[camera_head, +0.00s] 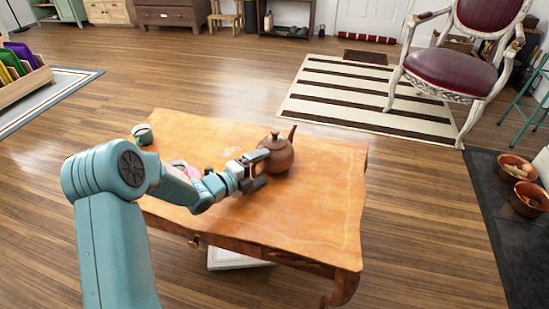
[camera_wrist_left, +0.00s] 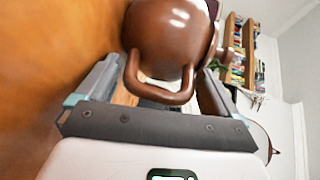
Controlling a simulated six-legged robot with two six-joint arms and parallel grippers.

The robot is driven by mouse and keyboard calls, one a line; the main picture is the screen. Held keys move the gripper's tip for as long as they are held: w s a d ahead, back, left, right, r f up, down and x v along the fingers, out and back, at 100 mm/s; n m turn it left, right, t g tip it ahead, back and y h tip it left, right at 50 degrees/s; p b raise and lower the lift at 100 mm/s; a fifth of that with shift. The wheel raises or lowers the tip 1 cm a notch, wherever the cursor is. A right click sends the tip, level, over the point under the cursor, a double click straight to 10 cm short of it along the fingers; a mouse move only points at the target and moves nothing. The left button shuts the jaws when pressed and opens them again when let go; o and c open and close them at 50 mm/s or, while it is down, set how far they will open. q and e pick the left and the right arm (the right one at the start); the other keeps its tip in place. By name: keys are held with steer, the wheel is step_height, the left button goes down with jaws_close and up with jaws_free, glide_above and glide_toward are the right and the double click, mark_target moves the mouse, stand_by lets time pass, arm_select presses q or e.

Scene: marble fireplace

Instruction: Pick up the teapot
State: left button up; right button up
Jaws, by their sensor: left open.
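A brown teapot (camera_head: 278,154) stands upright on the wooden table (camera_head: 310,205), its spout pointing up and to the right. My left gripper (camera_head: 257,170) is beside the teapot at its near left side, close to the tabletop. In the left wrist view the teapot's round body (camera_wrist_left: 168,38) fills the top middle. Its looped handle (camera_wrist_left: 160,97) reaches back between the two fingers of my open left gripper (camera_wrist_left: 155,85). I cannot tell whether either finger touches the handle. My right gripper is not in view.
A small teal and white cup (camera_head: 142,134) stands at the table's far left corner. A pinkish item (camera_head: 186,169) is partly hidden behind my left arm. The table's right half is clear. A red chair (camera_head: 455,70) stands beyond it on the right.

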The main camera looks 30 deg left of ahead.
arm_select(q)
steer(key=c, duration=1.4)
steer(key=shift+w+r, duration=0.1)
steer(key=shift+r, duration=0.1)
steer(key=shift+c, duration=1.1)
steer(key=shift+r, duration=0.1)
